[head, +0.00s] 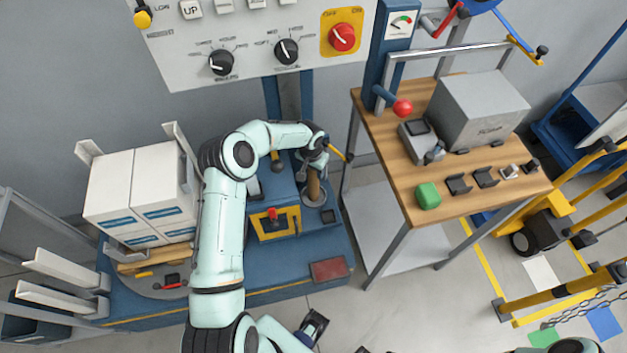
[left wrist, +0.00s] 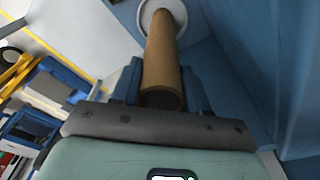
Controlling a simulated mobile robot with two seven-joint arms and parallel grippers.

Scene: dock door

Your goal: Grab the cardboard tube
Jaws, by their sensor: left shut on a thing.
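The brown cardboard tube (head: 313,187) stands at the right part of the blue bench, over a pale round base. My left gripper (head: 312,172) comes down on it from above and is shut on it. In the left wrist view the tube (left wrist: 163,60) lies between the two dark blue fingers of the gripper (left wrist: 162,88), its near end close to the palm. Its far end meets a white round base (left wrist: 162,14); I cannot tell whether it rests on it or sits in it. My right gripper does not clearly show.
The blue bench (head: 200,312) carries white boxes (head: 155,185) at left and a yellow panel with a red knob (head: 273,222) close left of the tube. A wooden table (head: 400,165) with a grey box (head: 478,108) stands at right. A control panel (head: 255,50) hangs above.

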